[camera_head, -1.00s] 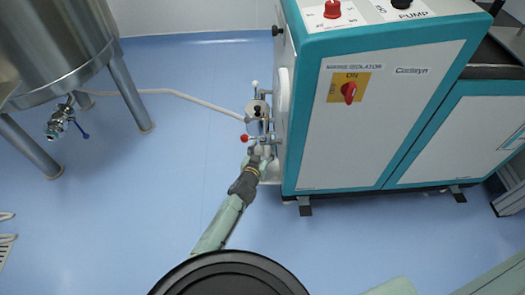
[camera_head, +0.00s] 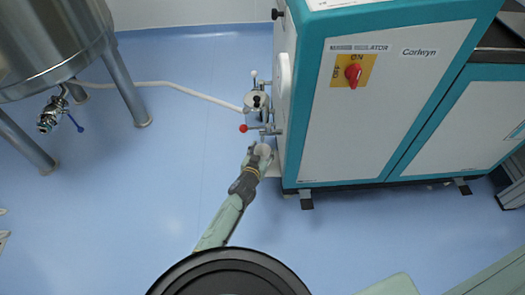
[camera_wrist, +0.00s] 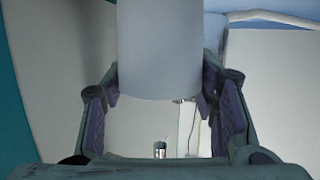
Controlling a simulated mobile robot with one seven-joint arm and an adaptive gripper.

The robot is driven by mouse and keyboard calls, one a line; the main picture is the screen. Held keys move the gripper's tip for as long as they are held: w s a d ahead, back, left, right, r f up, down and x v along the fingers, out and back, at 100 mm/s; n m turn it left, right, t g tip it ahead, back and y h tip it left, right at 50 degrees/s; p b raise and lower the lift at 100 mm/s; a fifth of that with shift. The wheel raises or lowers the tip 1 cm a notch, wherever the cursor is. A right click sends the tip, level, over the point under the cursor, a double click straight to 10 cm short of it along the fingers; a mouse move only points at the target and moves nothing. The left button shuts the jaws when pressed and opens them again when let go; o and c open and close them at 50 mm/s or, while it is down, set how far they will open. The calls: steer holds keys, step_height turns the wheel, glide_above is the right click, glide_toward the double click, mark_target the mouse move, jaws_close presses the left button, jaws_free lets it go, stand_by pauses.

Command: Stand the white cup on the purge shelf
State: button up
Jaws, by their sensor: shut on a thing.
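My gripper (camera_head: 258,154) is shut on the white cup (camera_head: 264,150), beside the lower left side of the teal and white machine. In the wrist view the cup (camera_wrist: 160,50) is a plain white cylinder between the two fingers (camera_wrist: 161,98). A pale ledge (camera_head: 272,170), which looks like the purge shelf, shows at the machine's side just beyond the gripper, partly hidden by it. I cannot tell whether the cup touches it.
A valve assembly with a red knob (camera_head: 243,128) sticks out just above my gripper. A pale hose (camera_head: 170,87) runs left to a steel tank (camera_head: 50,45) on legs. The machine (camera_head: 390,100) blocks the right. Blue floor (camera_head: 130,200) is open on the left.

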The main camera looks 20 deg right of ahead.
steer(key=shift+f+b, duration=0.65)
steer(key=o, duration=1.1)
